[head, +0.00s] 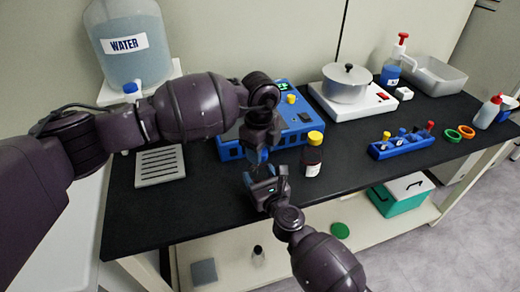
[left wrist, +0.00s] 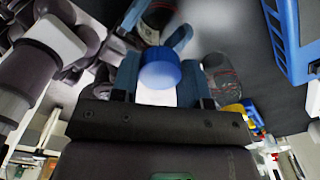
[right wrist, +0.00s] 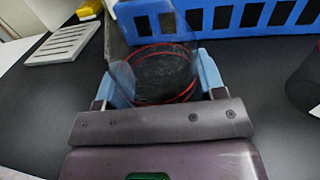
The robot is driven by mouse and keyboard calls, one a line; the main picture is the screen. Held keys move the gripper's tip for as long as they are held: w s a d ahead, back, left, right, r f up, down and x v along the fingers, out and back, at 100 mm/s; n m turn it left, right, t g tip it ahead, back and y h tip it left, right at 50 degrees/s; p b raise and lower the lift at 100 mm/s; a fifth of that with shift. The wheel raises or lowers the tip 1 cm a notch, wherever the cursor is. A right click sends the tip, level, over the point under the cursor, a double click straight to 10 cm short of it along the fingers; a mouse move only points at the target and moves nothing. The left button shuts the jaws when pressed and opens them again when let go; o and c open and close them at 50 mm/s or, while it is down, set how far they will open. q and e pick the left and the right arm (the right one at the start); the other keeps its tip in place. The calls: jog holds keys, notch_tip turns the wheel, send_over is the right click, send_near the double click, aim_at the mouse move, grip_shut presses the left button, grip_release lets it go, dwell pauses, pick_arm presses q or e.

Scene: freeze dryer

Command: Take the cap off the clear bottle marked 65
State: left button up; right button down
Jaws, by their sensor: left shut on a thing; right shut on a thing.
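My left gripper (left wrist: 158,82) is shut on a round blue cap (left wrist: 160,68), which sits between its fingertips. My right gripper (right wrist: 157,84) is shut on a clear bottle (right wrist: 150,70) with thin red lines round its lower part. The bottle's top is cut off in the right wrist view, and no number can be read. In the head view my left gripper (head: 258,152) is just above my right gripper (head: 266,182), and the two hide the bottle and cap. I cannot tell whether the cap still touches the bottle.
A yellow-capped bottle (head: 312,155) stands close to the right of my grippers. A blue device (head: 290,115) is just behind, with a scale and pot (head: 346,85) beyond. A blue rack (head: 402,145) stands further right. The front middle of the black table (head: 345,185) is clear.

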pick_arm(q)
jog(key=n, duration=0.5)
jog(key=shift+n, duration=0.4)
jog(key=n, duration=0.4)
jog(key=shift+n, duration=0.3)
jog(key=o, duration=1)
jog(key=shift+r, duration=0.1)
